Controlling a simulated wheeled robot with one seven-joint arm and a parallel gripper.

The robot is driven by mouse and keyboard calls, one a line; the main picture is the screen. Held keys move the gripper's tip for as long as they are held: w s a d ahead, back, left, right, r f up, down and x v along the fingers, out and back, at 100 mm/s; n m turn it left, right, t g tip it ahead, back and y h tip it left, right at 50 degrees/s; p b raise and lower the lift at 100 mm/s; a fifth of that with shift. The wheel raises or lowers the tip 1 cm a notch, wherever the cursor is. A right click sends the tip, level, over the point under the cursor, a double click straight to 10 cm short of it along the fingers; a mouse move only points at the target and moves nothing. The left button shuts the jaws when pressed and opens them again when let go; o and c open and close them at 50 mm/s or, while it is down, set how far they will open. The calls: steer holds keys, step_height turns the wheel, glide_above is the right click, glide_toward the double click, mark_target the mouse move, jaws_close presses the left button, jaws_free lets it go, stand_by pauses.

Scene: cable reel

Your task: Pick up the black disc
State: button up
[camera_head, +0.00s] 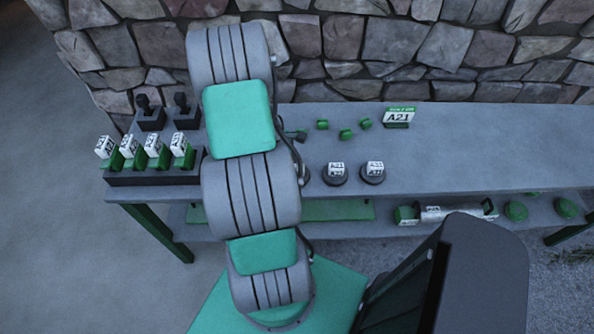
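Two round black discs, one (335,179) and another (373,178) to its right, lie on the grey table top right of my arm. Each has a small white labelled block on it. A third dark round shape (305,175) shows beside them, partly hidden by my arm. My arm stands in front of the table and covers part of its top. My gripper is not clearly visible; the arm hides that region, so its opening and any contact with a disc cannot be seen.
A dark rack (150,178) with several green and white labelled pieces stands on the left, with two black knobbed blocks (151,118) behind. Small green pieces (345,134) and an A21 sign (398,117) stand at the back. The table's right side (480,150) is clear.

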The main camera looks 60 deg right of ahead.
jaws_close()
stand_by(0.5)
steer(key=shift+w, duration=0.1)
